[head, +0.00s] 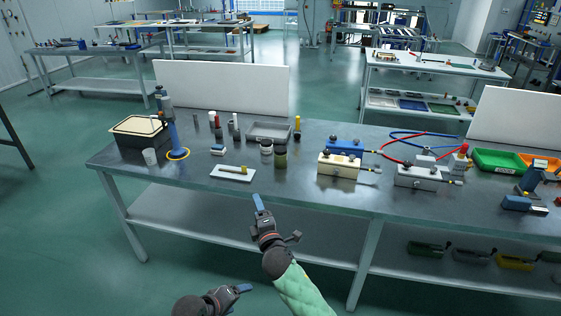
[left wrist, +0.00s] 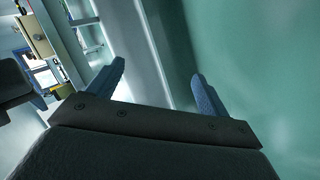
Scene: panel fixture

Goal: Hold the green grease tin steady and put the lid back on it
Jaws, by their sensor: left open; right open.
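A dark olive-green cylinder (head: 280,159), which looks like the grease tin, stands upright on the metal workbench (head: 190,192) near its middle. A small pale jar with a dark top (head: 266,147) stands just left of it. I cannot make out a separate lid for certain. My right gripper (head: 258,202) is open in front of the bench's front edge, short of the tin and apart from it. My left gripper (head: 243,288) is open, lower and farther from the bench. In the left wrist view the left gripper (left wrist: 160,85) has blue fingers spread with nothing between them.
A blue stand (head: 172,135) and a dark box (head: 140,130) stand farther left. A cream block fixture (head: 339,165) with hoses stands right. Bare bench top lies in front of the tin.

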